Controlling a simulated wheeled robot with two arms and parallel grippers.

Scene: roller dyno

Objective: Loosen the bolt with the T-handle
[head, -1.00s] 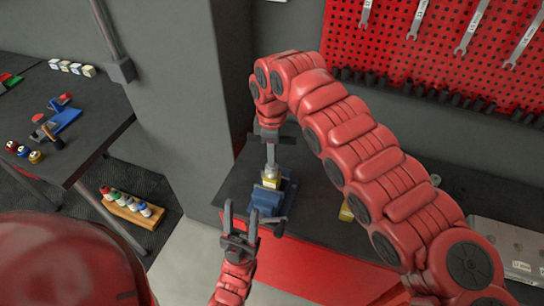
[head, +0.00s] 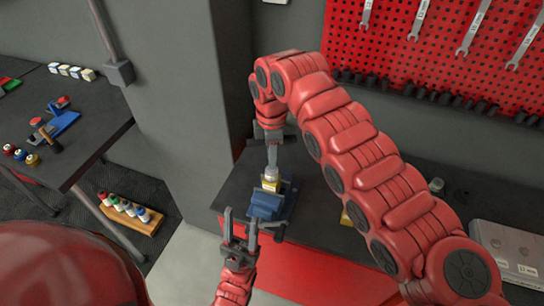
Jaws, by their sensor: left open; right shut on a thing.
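My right gripper (head: 272,163) points down over the blue vise (head: 265,206) on the dark bench. It is shut on a slim grey piece, apparently the T-handle, which its fingers mostly hide. Just below the fingertips, a short silver part (head: 270,173) stands on a yellow block (head: 287,188) held in the vise. I cannot tell the bolt's head apart from this silver part. My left gripper (head: 240,222) is open and empty. Its two fingers point up in the picture, in front of the vise and slightly left of it.
A red pegboard (head: 400,50) with wrenches hangs behind the bench. A grey case (head: 508,250) and a small grey cylinder (head: 436,185) are at the right. A grey pillar (head: 170,110) separates a second table (head: 95,135) at the left. A wooden rack (head: 132,218) of bottles is below.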

